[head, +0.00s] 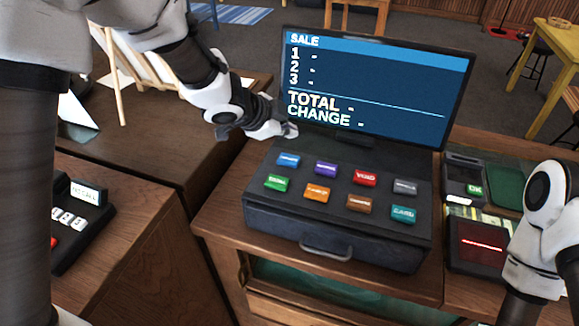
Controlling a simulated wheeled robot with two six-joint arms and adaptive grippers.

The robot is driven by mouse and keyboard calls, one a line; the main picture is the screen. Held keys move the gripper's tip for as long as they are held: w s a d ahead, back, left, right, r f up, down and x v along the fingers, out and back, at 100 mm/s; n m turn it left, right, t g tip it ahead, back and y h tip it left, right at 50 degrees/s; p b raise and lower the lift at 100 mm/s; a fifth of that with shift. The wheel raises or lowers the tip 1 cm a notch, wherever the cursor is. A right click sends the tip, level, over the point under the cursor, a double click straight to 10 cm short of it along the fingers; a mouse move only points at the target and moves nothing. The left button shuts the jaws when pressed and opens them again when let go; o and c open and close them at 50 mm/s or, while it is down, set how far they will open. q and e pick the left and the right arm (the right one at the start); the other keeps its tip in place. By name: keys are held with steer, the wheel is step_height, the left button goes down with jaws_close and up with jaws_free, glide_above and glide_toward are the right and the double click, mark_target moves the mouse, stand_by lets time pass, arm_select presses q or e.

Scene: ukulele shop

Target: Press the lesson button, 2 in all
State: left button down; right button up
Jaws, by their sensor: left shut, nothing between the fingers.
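A dark cash register (330,222) stands on a wooden counter, with several coloured buttons on its sloped top. The back row has a blue button (288,160), a purple button (325,169), a red VOID button (365,179) and a grey button (405,187). The front row has green (277,183), orange (316,193), brown (360,204) and teal CARD (403,214) buttons. I cannot read which says lesson. My left gripper (289,130) is shut and empty, above and behind the blue button, apart from it. My right arm shows at the right; its gripper is outside the view.
The register screen (375,85) shows SALE with dashes on lines 1 to 3, TOTAL and CHANGE. A card terminal (464,175) and a red-lit scanner (482,245) stand right of the register. A small keyed device (82,220) sits at the left. A drawer handle (326,250) juts out in front.

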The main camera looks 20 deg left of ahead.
mark_target(287, 160)
arm_select(q)
steer(key=f+b, duration=0.1)
steer(key=f, duration=0.1)
steer(key=f+b, duration=0.2)
steer(key=shift+s+f, duration=0.2)
steer(key=shift+f, duration=0.05)
steer(key=shift+w+f, duration=0.15)
steer(key=shift+s+r, duration=0.2)
steer(key=shift+s, duration=0.05)
steer(key=shift+w+f, duration=0.1)
steer(key=shift+w, duration=0.05)
stand_by(0.5)
steer(key=shift+f+b, duration=0.4)
